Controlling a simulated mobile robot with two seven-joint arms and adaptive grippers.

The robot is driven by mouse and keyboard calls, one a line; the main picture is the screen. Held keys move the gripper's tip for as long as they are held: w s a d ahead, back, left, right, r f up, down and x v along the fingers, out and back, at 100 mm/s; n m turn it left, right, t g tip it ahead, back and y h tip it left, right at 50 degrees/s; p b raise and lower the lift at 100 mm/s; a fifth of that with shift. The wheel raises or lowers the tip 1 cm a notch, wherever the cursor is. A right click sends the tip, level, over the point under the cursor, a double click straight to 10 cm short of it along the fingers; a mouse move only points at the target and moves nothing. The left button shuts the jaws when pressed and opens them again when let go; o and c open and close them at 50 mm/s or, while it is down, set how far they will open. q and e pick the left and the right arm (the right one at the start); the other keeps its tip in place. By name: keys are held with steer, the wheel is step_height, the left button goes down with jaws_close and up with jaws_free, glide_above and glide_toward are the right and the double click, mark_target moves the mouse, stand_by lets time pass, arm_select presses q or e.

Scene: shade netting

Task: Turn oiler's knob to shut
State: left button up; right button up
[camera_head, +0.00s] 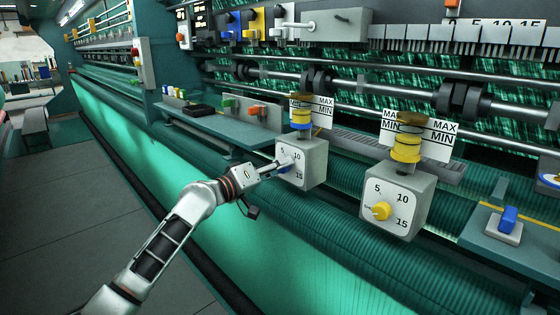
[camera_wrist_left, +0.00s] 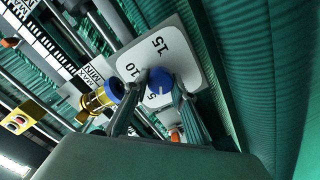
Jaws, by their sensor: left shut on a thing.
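The left oiler is a grey box with a dial plate (camera_head: 313,170) marked 5, 10 and 15, under a cup with a blue band (camera_head: 300,111) and a MAX/MIN card. My left gripper (camera_head: 280,167) is at its front, shut on its blue knob (camera_wrist_left: 159,82). The fingers hide part of the knob, and its pointer is hard to read. A second oiler (camera_head: 398,200) with a yellow knob (camera_head: 381,211) stands to the right, apart from my gripper. My right gripper is not seen.
Green netting hangs along the machine's front below the oilers. A shelf (camera_head: 228,128) with green and orange switches is left of the left oiler. A blue rocker switch (camera_head: 509,219) is at the far right. The floor (camera_head: 70,210) at left is clear.

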arm_select(q)
steer(key=shift+r+n+p, duration=0.25)
steer(key=shift+n+p, duration=0.45)
steer(key=shift+n, duration=0.2)
steer(key=shift+n+p, duration=0.35)
steer(key=shift+n, duration=0.15)
steer(key=n+p, duration=0.3)
steer(key=n, duration=0.2)
steer(key=shift+f, duration=0.2)
steer(key=shift+f+n+p, duration=0.1)
steer(key=shift+n+p, duration=0.7)
steer(key=shift+n, duration=0.4)
steer(key=shift+n+p, duration=0.3)
steer(key=shift+n, duration=0.2)
steer(key=shift+f, duration=0.1)
steer(key=o, duration=1.1)
